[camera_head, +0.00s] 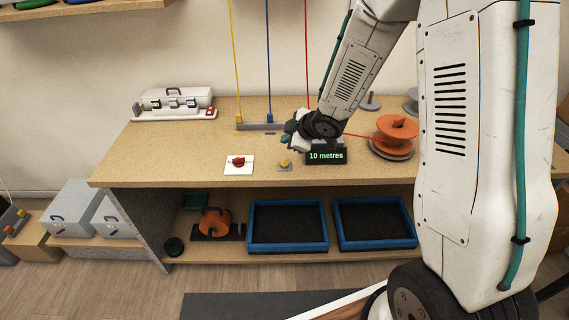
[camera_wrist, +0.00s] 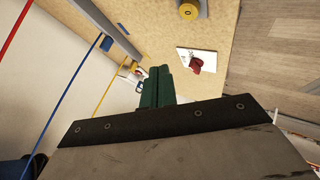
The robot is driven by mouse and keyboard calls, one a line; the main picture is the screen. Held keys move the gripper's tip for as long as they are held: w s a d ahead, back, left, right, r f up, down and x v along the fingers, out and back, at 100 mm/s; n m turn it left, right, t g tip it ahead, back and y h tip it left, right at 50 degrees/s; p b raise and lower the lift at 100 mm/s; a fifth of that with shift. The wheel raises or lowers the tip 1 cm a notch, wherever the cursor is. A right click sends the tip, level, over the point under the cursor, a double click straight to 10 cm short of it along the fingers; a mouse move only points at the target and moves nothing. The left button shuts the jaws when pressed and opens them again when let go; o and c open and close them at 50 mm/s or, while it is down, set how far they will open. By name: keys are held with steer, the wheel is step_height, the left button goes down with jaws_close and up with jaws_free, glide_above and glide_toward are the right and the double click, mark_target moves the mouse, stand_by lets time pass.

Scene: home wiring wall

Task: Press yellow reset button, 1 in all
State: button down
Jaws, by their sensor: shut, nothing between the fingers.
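The yellow reset button (camera_head: 285,163) sits on a small grey base near the front of the workbench, left of a black display reading "10 metres" (camera_head: 326,156). It also shows at the top edge of the wrist view (camera_wrist: 188,11), partly cut off. My gripper (camera_head: 287,140) is above the bench, behind the button in the head view and apart from it. Its green fingers (camera_wrist: 160,72) are closed together with nothing between them. In the wrist view the button lies above and to the right of the fingertips.
A red knob on a white plate (camera_head: 239,162) stands left of the button. Yellow, blue and red wires hang behind, near a grey rail (camera_head: 255,127). An orange spool (camera_head: 397,130) stands to the right. The bench's front left is clear.

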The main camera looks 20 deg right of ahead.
mark_target(287, 165)
steer(key=shift+f, duration=3.4)
steer(key=shift+f, duration=0.4)
steer(key=shift+f, duration=0.45)
steer(key=shift+r, duration=0.9)
steer(key=shift+r, duration=2.5)
